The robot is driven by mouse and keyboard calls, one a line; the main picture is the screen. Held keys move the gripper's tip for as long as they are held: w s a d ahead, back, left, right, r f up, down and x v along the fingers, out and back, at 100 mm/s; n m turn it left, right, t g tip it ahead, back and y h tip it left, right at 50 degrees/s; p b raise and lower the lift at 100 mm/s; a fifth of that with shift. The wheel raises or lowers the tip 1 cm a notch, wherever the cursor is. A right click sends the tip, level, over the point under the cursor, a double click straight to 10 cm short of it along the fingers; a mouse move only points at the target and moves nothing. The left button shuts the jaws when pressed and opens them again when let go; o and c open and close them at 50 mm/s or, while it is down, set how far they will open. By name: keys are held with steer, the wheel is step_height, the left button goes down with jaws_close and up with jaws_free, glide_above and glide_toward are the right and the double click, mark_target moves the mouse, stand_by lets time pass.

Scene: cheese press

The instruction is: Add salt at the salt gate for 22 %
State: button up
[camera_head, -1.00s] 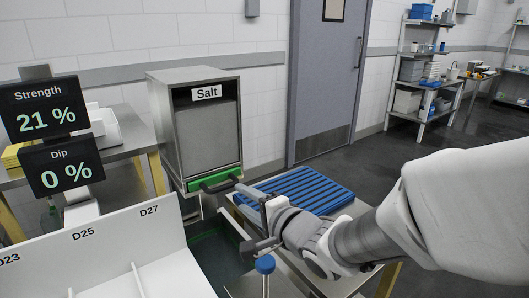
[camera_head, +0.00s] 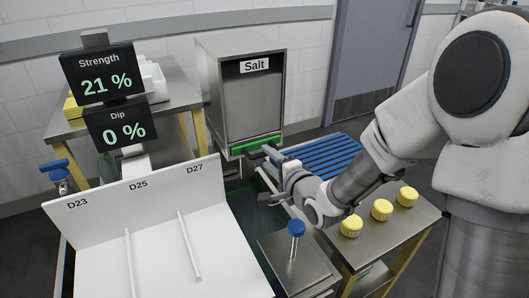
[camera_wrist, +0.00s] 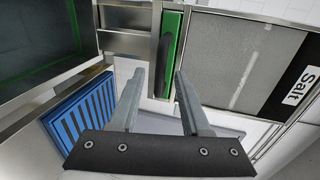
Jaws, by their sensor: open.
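The steel salt box (camera_head: 243,105) stands at the back with its "Salt" label. Its green salt gate (camera_head: 243,148) with a dark handle runs along the bottom front edge. My gripper (camera_head: 268,175) is open and empty just in front of the gate. In the wrist view, the green gate (camera_wrist: 175,22) and its dark handle (camera_wrist: 163,52) lie ahead of the gap between my fingertips (camera_wrist: 159,74). I cannot tell whether they touch. The strength display (camera_head: 107,74) reads 21 %, and the dip display (camera_head: 121,124) reads 0 %.
Several yellow-lidded jars (camera_head: 382,209) stand nearer on the right. A blue-knobbed post (camera_head: 296,229) stands below my gripper. White trough dividers (camera_head: 130,200) fill the front left.

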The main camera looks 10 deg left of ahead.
mark_target(265, 155)
steer(key=shift+x, duration=1.75)
jaws_close()
